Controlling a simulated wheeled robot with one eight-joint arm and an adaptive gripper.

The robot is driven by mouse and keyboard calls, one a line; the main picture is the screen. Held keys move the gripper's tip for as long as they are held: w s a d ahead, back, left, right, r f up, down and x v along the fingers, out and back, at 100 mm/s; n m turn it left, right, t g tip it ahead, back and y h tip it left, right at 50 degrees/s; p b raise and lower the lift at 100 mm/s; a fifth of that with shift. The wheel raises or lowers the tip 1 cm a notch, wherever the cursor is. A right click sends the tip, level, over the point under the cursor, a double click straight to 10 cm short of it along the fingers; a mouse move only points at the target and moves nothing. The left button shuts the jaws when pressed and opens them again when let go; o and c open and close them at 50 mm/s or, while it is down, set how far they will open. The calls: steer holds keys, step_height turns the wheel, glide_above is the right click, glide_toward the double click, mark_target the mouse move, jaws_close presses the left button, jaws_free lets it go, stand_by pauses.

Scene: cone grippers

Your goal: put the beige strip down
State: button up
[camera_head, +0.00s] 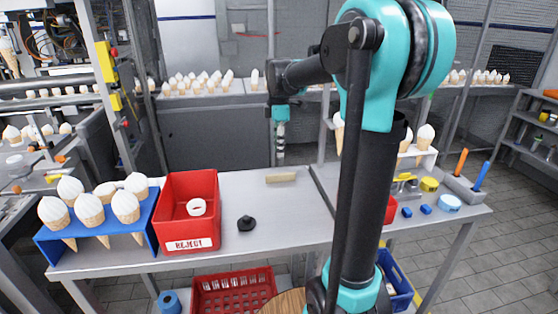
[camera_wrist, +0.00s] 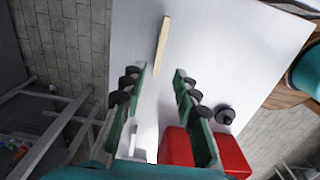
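The beige strip (camera_head: 281,177) lies flat on the grey table (camera_head: 240,188), near its back edge. It also shows in the wrist view (camera_wrist: 162,45), beyond my fingertips, its near end lying between the lines of the two fingers. My gripper (camera_wrist: 160,72) is open, with its green fingers apart and nothing held between them. In the head view my gripper (camera_head: 280,150) is above and behind the strip, apart from it; its fingers are small and hard to make out there.
A red reject bin (camera_head: 188,234) holding a white ring (camera_head: 196,207) stands left of the strip. A blue rack (camera_head: 58,247) of cones is at far left. My arm hides part of the table's right side. Table around the strip is clear.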

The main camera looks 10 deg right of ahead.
steer(key=shift+r, duration=1.2)
